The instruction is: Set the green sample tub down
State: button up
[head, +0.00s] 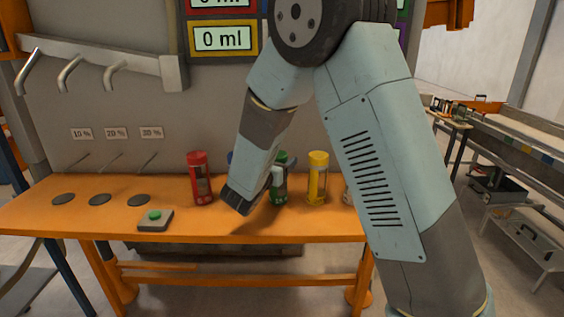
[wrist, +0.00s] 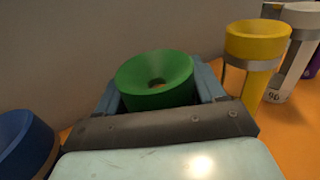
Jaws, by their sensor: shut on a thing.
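The green sample tub (head: 281,190) stands upright in the head view, in the row of coloured tubs on the orange bench. Its base looks level with its neighbours' bases, but I cannot tell whether it touches the bench. In the wrist view the green tub (wrist: 150,97) shows its funnel-shaped top with a small hole. My gripper (wrist: 157,88) is shut on it, with one blue-grey finger on each side. In the head view my arm partly covers the tub and gripper.
The orange bench (head: 95,220) also holds a red tub (head: 201,185), a yellow tub (head: 317,185) and a blue tub (wrist: 25,140), close to the green one. A green-button box (head: 155,219) sits at the front. Three dark discs lie left under hooked spouts (head: 70,72).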

jog(key=o, duration=1.7)
jog(key=shift+f, duration=0.1)
jog(key=shift+c, duration=0.2)
jog(key=v, duration=1.2)
